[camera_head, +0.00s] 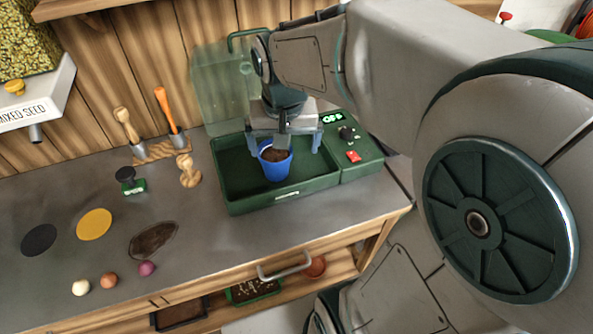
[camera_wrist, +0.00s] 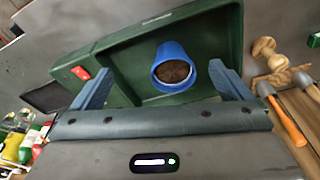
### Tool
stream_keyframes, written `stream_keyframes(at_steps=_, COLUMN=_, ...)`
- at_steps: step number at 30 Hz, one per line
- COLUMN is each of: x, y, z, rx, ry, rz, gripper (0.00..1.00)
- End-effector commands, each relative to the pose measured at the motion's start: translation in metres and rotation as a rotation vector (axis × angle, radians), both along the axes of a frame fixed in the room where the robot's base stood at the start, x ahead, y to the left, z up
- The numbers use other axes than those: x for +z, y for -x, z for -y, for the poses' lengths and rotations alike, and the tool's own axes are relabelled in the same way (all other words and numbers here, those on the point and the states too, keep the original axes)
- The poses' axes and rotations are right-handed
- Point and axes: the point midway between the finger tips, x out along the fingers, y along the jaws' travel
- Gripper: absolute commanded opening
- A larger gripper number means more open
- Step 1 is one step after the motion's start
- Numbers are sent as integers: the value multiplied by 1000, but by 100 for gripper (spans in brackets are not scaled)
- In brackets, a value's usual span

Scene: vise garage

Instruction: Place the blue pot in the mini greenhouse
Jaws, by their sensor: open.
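The blue pot (camera_head: 275,164) holds brown soil and stands upright inside the green tray of the mini greenhouse (camera_head: 236,193). The greenhouse's clear lid (camera_head: 222,88) is raised at the back. My gripper (camera_head: 284,139) is over the tray, right at the pot. In the wrist view, the pot (camera_wrist: 173,68) lies between the spread blue fingers of my gripper (camera_wrist: 158,82), with a gap on each side, and the fingers do not appear to touch it. The greenhouse tray (camera_wrist: 125,62) shows around the pot.
A control panel with a red switch (camera_head: 353,156) is at the tray's right. A wooden stamp (camera_head: 188,170), a green stamp (camera_head: 131,181) and hand tools (camera_head: 168,116) stand left of it. Several small balls (camera_head: 109,280) lie near the bench's front edge. A drawer handle (camera_head: 285,268) projects below.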

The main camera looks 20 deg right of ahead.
Motion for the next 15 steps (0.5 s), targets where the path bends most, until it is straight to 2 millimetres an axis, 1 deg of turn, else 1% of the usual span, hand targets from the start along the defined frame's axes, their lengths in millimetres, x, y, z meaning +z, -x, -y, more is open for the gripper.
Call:
stream_keyframes(at_steps=1, x=0, y=19, z=1, rx=40, ry=2, rz=16, gripper=98)
stream_keyframes(at_steps=3, x=-3, y=40, z=1, rx=101, ry=7, rz=33, gripper=98)
stream_keyframes(at_steps=6, x=-9, y=65, z=1, rx=172, ry=12, rz=53, gripper=98)
stream_keyframes(at_steps=10, x=-16, y=85, z=1, rx=234, ry=16, rz=70, gripper=98)
stream_keyframes(at_steps=12, x=-18, y=90, z=1, rx=252, ry=18, rz=75, gripper=98)
stream_keyframes(at_steps=15, x=-19, y=93, z=1, rx=262, ry=19, rz=77, gripper=98)
